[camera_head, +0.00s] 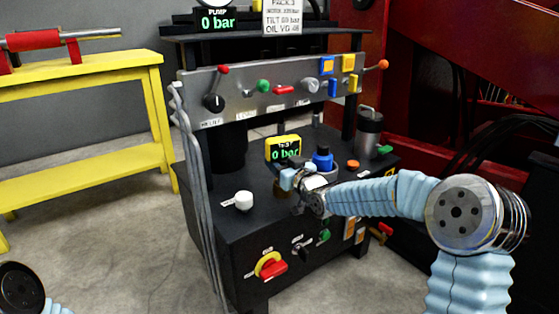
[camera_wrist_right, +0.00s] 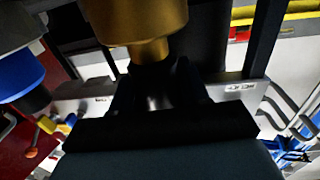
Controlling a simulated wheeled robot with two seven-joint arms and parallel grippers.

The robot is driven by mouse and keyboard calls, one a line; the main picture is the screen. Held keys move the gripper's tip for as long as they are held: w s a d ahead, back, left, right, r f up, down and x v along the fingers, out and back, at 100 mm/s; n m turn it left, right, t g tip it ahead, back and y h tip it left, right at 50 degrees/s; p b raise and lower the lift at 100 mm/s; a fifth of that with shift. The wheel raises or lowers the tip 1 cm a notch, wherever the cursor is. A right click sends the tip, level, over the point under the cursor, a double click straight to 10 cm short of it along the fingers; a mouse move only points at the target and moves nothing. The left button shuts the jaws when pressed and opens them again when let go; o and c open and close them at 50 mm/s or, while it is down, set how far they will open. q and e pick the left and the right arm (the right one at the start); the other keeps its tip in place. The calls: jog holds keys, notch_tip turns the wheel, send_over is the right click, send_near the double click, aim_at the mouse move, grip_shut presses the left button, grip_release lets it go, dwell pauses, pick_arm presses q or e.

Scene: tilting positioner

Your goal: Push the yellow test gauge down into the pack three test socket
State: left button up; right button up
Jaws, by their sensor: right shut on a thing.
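The yellow test gauge (camera_head: 283,148), with a black face reading 0 bar, stands above the black pack top in the head view. My right gripper (camera_head: 289,177) is just below its display, shut on it. A brass-brown fitting (camera_head: 281,189), apparently the test socket, shows under the gripper. In the right wrist view, a brass body (camera_wrist_right: 137,20) is directly in line with the right gripper's fingers (camera_wrist_right: 155,88). The fingers hide the join, so I cannot tell how deep the gauge sits. My left gripper is out of view.
A blue-capped fitting (camera_head: 322,160) stands close right of the gripper, with a metal canister (camera_head: 368,132) beyond. A white knob (camera_head: 243,200) is at the left front. The control panel (camera_head: 240,95) with levers rises behind. A yellow table (camera_head: 85,66) is far left.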

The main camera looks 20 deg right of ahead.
jog(key=o, duration=1.4)
jog(key=shift+f, duration=0.15)
jog(key=shift+s, duration=0.1)
jog(key=p+v, duration=0.1)
jog(key=v, duration=1.2)
jog(key=shift+s+d+r, duration=0.15)
jog(key=shift+s+r, duration=0.05)
jog(key=shift+s, duration=0.1)
